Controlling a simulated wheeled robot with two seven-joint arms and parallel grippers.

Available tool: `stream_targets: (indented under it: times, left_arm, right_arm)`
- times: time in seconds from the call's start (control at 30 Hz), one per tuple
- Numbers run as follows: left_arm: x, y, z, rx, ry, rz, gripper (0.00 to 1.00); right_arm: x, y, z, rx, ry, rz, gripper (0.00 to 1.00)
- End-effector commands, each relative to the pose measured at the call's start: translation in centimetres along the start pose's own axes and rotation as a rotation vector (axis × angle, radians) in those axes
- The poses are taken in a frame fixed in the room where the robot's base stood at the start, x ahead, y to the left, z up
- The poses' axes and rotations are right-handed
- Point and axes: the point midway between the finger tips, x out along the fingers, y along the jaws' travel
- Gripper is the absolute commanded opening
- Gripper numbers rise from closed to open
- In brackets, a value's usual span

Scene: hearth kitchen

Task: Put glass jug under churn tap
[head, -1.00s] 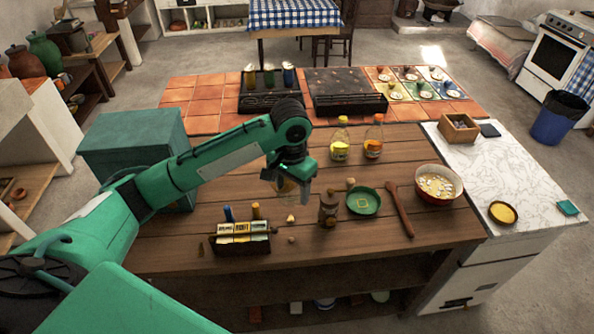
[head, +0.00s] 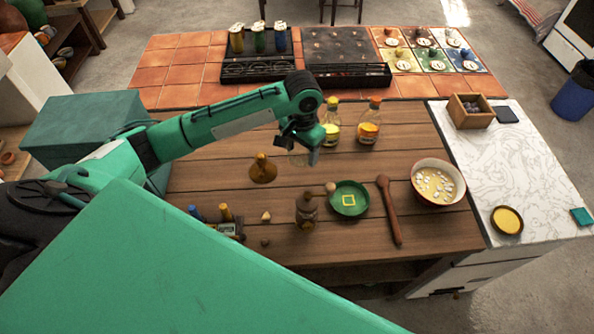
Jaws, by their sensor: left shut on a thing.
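My left gripper (head: 303,143) is above the wooden table, left of two yellow bottles, its fingers pointing down. It is shut on a clear, faint glass thing (head: 297,157), which looks like the glass jug. Most of the jug is hidden by the fingers or too transparent to make out. An amber flask-shaped vessel (head: 263,169) stands on the table to the left of the gripper. I cannot pick out a churn or its tap for certain. My right gripper is not in view.
Two yellow bottles (head: 331,128) stand right of the gripper. A brown wooden pot (head: 306,213), green dish (head: 349,200), wooden spoon (head: 391,215) and bowl (head: 437,184) lie nearer. A teal box (head: 82,125) is at left. Black trays sit behind on tiles (head: 165,70).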

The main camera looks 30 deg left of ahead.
Motion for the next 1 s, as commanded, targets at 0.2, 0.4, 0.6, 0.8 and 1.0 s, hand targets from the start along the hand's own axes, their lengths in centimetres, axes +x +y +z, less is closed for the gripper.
stream_targets:
  times: [0.2,0.4,0.6,0.8,1.0]
  left_arm:
    - [5.6,0.0,0.1,-0.001,-0.004,0.0,0.34]
    - [8.5,0.0,0.0,0.001,0.0,0.0,0.34]
    - [10.6,0.0,0.1,0.0,-0.001,-0.001,0.34]
    - [13.0,0.0,0.0,0.001,0.001,-0.001,0.34]
    - [13.1,0.0,0.0,0.001,0.002,-0.001,0.34]
  right_arm:
    - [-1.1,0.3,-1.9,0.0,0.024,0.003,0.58]
    - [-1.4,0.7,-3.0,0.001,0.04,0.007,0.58]
    - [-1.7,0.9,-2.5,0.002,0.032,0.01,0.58]
    - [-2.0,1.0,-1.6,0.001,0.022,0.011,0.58]
    - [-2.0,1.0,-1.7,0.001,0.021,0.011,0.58]
